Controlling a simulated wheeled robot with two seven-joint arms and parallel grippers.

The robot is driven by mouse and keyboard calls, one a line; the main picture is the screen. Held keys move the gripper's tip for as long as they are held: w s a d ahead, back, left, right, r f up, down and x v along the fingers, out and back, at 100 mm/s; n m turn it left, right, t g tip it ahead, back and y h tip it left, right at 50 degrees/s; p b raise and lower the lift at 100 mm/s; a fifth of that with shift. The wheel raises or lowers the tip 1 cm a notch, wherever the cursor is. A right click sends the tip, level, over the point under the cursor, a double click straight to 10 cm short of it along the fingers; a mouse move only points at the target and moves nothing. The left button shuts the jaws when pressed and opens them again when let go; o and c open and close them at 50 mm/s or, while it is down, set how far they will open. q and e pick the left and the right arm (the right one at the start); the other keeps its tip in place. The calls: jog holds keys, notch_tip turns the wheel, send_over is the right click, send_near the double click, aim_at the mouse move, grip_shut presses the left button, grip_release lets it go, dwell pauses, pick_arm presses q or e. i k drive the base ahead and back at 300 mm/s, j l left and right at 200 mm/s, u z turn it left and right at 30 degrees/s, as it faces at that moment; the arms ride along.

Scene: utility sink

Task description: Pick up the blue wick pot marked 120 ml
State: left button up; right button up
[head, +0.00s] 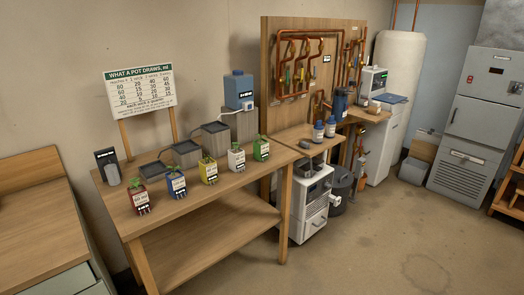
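A small blue pot (177,186) with a white label and a green seedling stands upright on the wooden bench, towards its front left. The label's writing is too small to read, so I cannot confirm the 120 ml mark. A red pot (139,201) stands to its left. A yellow pot (208,173), a white pot (236,160) and a green pot (261,149) stand to its right in a slanting row. Neither of my grippers shows in the head view.
The bench (215,196) has a lower shelf. Dark trays (216,138) rise in steps behind the pots, up to a blue tank (239,90). A sign (140,87) stands behind. A wooden counter (35,215) is at left. Open floor (370,245) lies at front right.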

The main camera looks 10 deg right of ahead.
aim_at(176, 184)
jog(key=i+j+u, duration=0.45)
jog(key=i, duration=0.3)
jog(key=i+u, duration=0.4)
jog(key=i, duration=0.35)
